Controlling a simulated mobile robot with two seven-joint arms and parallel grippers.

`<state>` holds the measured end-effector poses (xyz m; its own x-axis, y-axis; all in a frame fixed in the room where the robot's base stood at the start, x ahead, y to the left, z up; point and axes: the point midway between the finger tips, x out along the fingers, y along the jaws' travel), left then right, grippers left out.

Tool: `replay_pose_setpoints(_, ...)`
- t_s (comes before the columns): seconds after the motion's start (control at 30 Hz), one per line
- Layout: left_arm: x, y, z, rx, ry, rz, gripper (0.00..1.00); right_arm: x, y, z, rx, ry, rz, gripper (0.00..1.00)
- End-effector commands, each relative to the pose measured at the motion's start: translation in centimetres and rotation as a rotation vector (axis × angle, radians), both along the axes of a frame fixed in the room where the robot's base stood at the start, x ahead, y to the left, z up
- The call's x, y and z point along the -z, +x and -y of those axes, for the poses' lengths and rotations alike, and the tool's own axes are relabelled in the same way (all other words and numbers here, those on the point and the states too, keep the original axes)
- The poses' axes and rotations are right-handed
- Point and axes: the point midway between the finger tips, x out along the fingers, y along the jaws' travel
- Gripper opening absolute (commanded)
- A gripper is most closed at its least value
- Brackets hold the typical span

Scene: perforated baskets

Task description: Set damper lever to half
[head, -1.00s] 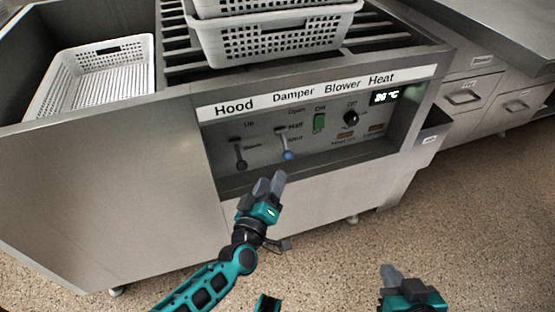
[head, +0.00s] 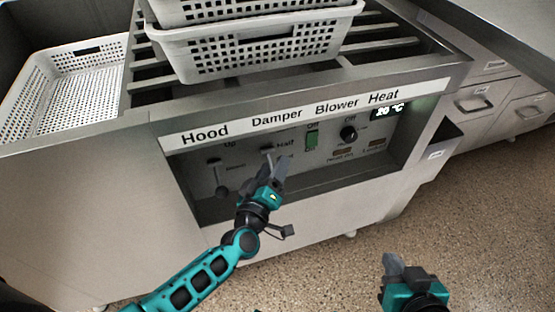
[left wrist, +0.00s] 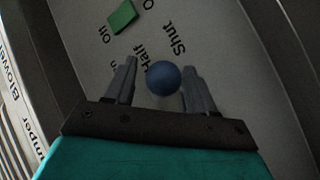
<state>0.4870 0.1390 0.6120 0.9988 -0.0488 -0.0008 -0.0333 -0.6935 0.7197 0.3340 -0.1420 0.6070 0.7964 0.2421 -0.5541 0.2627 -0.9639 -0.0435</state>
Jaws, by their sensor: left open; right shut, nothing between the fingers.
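The damper lever shows in the left wrist view as a round blue knob (left wrist: 163,78), near the "Half" and "Shut" labels. The lever's exact setting cannot be told now. My right gripper (head: 394,264) is shut and empty, low on the right, away from the panel.
The hood lever (head: 222,190) is just left of the damper. The green blower switch (head: 312,140) and black heat knob (head: 348,133) are to the right. A ledge (head: 330,180) runs below the recessed panel. White perforated baskets (head: 250,50) are stacked above.

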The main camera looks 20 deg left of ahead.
Motion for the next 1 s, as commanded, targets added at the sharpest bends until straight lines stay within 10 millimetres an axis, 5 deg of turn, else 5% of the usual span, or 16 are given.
replay_pose_setpoints(0.33, -0.01, 0.02, -0.01, 0.0, 0.0, 0.0, 0.55, -0.02, -0.03, -0.14, 0.0, 0.003, -0.002, 0.0)
replay_pose_setpoints(0.9, 0.0, 0.01, -0.01, 0.0, 0.0, 0.0, 0.0, -0.04, -0.04, -0.14, -0.002, 0.002, -0.001, 0.0)
replay_pose_setpoints(1.0, 0.01, 0.01, -0.01, 0.0, 0.0, 0.0, 0.0, -0.03, -0.05, -0.11, -0.003, 0.001, 0.0, 0.0)
